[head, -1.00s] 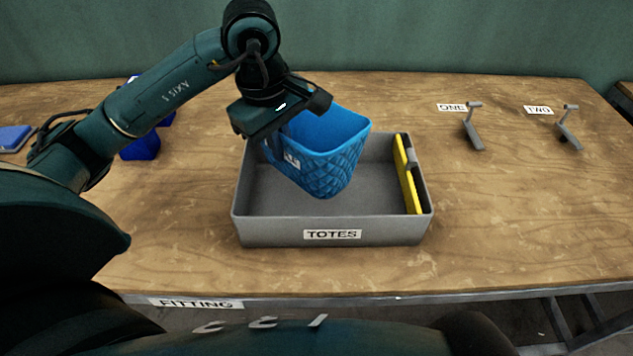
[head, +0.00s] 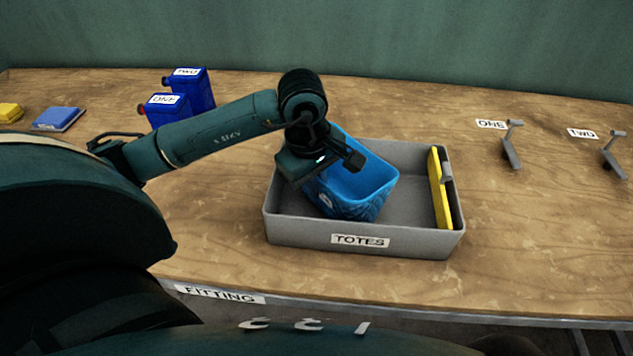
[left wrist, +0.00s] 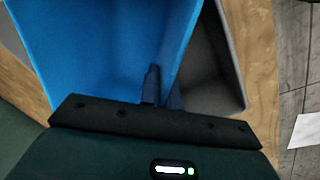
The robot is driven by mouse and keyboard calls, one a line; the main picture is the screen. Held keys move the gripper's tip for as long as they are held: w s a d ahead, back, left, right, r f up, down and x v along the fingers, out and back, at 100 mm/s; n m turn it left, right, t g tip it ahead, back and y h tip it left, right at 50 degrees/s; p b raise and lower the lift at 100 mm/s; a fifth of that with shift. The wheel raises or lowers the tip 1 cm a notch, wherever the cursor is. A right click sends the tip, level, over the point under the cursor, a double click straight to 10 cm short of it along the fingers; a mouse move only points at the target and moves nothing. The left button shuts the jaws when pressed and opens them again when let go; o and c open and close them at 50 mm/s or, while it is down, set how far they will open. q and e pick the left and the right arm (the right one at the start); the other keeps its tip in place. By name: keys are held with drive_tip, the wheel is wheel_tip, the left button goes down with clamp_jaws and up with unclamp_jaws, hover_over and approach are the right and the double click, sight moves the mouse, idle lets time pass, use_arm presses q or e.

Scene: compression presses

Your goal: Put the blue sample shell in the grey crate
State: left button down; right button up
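The blue sample shell (head: 358,190) is an open, quilted tub, tilted, low inside the left part of the grey crate (head: 300,232), which is labelled TOTES. I cannot tell whether its base touches the crate floor. My left gripper (head: 333,164) is at the shell's upper left wall and looks shut on it. In the left wrist view one finger of the gripper (left wrist: 151,86) lies against the inside of the blue shell (left wrist: 95,50), and the crate (left wrist: 222,65) shows beside and below it. My right gripper is not in view.
A yellow piece (head: 439,188) stands along the crate's right wall. Blue containers labelled ONE (head: 167,112) and TWO (head: 196,88) stand behind my left arm. A blue block (head: 58,119) and a yellow block (head: 10,112) lie far left. Grey brackets (head: 511,147) (head: 614,156) stand right.

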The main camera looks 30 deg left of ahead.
use_arm(q)
drive_tip(key=c, duration=1.6)
unclamp_jaws()
drive_tip(key=shift+r+p, duration=0.15)
drive_tip(key=shift+p, duration=0.25)
drive_tip(key=shift+r, duration=0.35)
drive_tip(key=r, duration=0.3)
drive_tip(key=s+r, duration=0.1)
drive_tip(key=r, duration=0.3)
drive_tip(key=r+b, duration=0.1)
drive_tip(key=r, duration=0.3)
drive_tip(key=shift+s+a+r, duration=0.1)
drive_tip(key=shift+s+a, duration=0.15)
